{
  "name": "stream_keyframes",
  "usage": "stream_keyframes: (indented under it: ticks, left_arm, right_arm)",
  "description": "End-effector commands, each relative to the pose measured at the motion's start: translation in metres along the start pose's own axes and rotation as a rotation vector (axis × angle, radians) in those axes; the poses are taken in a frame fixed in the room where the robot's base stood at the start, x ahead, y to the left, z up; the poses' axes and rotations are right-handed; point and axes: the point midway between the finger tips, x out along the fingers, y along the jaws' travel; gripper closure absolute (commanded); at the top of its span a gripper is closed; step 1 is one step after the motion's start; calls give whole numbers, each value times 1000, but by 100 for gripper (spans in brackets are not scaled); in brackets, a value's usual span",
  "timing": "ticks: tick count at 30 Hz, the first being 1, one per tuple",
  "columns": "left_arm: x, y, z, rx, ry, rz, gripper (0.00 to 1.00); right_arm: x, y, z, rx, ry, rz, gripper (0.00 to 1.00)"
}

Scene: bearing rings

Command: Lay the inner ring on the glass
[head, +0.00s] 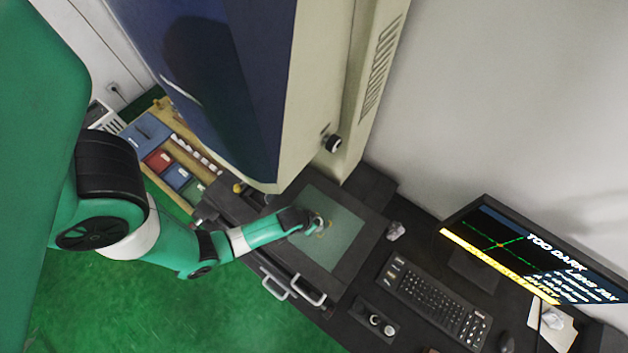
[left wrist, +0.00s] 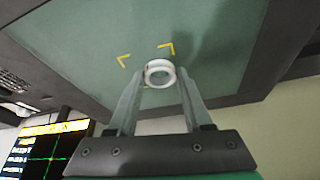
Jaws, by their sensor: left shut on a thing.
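The inner ring (left wrist: 159,64) is a small pale metal ring, seen in the left wrist view between the fingertips of my left gripper (left wrist: 160,76). The gripper is shut on it. The glass (left wrist: 85,38) is a grey-green plate with yellow corner marks (left wrist: 166,48) beside the ring. In the head view my left gripper (head: 320,223) is over the middle of the glass (head: 345,245), at the yellow marks. I cannot tell whether the ring touches the glass. My right gripper is in neither view.
The tall blue and cream machine body (head: 285,90) rises behind the glass. A monitor (head: 540,255) reads "TOO DARK". A keyboard (head: 435,300) and a knob panel (head: 376,318) lie to the right. Coloured bins (head: 160,160) stand at the left. The glass around the marks is clear.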

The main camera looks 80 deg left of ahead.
Motion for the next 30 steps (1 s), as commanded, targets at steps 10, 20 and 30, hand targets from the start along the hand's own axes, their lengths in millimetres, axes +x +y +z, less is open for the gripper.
stream_keyframes:
  ticks: [10, 20, 30]
  left_arm:
    - [3, 0, 1, 0, 0, 0, 20]
    - [-2, 0, -1, 0, 0, 0, 20]
    - [-56, 0, 16, 5, -5, 0, 20]
  right_arm:
    - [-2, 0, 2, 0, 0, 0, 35]
    - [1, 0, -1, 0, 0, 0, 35]
    - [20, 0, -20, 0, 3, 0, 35]
